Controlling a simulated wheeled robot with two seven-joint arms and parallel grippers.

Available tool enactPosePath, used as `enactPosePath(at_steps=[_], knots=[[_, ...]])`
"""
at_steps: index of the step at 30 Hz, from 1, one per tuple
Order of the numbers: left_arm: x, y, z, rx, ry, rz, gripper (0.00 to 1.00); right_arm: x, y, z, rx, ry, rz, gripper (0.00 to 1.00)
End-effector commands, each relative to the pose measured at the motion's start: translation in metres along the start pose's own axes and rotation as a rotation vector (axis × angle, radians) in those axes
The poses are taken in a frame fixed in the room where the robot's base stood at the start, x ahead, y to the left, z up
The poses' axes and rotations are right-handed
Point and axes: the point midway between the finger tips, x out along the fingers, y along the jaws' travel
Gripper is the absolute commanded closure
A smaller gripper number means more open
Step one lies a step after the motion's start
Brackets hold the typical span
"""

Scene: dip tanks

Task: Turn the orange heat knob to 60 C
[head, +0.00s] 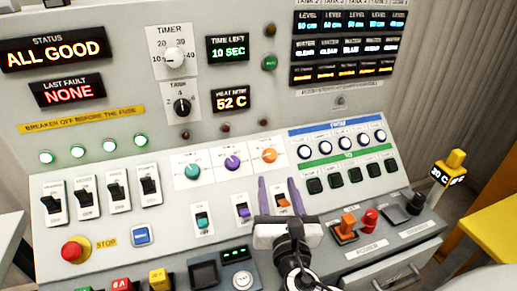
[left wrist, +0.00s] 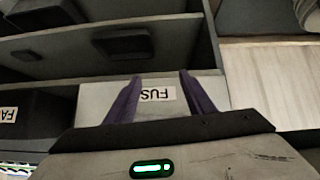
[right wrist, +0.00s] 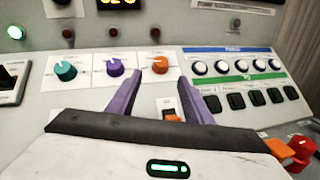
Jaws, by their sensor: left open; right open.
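The orange heat knob (head: 269,155) is on the sloped panel, right of a teal knob (head: 191,170) and a purple knob (head: 232,162). It also shows in the right wrist view (right wrist: 160,66), beyond the left fingertip. The HEAT NOW display (head: 231,99) reads 52 C. My right gripper (head: 278,182) is open and empty, just below the orange knob and in front of an orange-tipped switch (head: 283,203). It is not touching the knob. My left gripper (left wrist: 161,78) is open and empty, facing a drawer front labelled FUS.
Purple (head: 242,209) and teal (head: 202,220) switches sit left of my right gripper. A row of white round buttons (head: 339,144) lies right of the knob. An orange lever (head: 347,226) and red knob (head: 370,218) stand on the lower ledge. A red stop button (head: 75,249) is at lower left.

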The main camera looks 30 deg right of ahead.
Motion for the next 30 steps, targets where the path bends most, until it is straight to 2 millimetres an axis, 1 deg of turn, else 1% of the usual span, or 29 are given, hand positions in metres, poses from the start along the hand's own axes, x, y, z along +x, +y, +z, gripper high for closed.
enactPosePath(at_steps=[2, 5, 10, 15, 18, 21, 24, 30], knots=[[-0.001, 0.0, 0.001, 0.0, -0.002, 0.0, 0.51, 0.005, 0.0, 0.0, -0.003, -0.002, 0.0, 0.54], [-0.004, 0.001, 0.007, -0.003, -0.016, 0.001, 0.51, 0.018, -0.001, 0.001, -0.003, -0.003, -0.002, 0.54], [-0.009, 0.003, 0.021, -0.006, -0.045, 0.002, 0.51, 0.051, -0.001, 0.001, -0.001, -0.002, -0.003, 0.54], [-0.01, 0.003, 0.021, -0.007, -0.048, 0.003, 0.51, 0.08, -0.001, 0.001, 0.0, -0.002, -0.003, 0.54], [-0.01, 0.003, 0.021, -0.007, -0.046, 0.003, 0.51, 0.092, -0.001, 0.0, 0.0, 0.0, -0.002, 0.54], [-0.009, 0.003, 0.018, -0.006, -0.042, 0.002, 0.51, 0.099, -0.001, 0.0, 0.001, 0.001, -0.002, 0.54], [-0.007, 0.002, 0.014, -0.005, -0.034, 0.002, 0.51, 0.102, -0.001, 0.0, 0.001, 0.001, -0.001, 0.54], [-0.006, 0.002, 0.007, -0.003, -0.021, 0.001, 0.51, 0.102, -0.001, 0.0, 0.001, 0.002, -0.001, 0.54]])
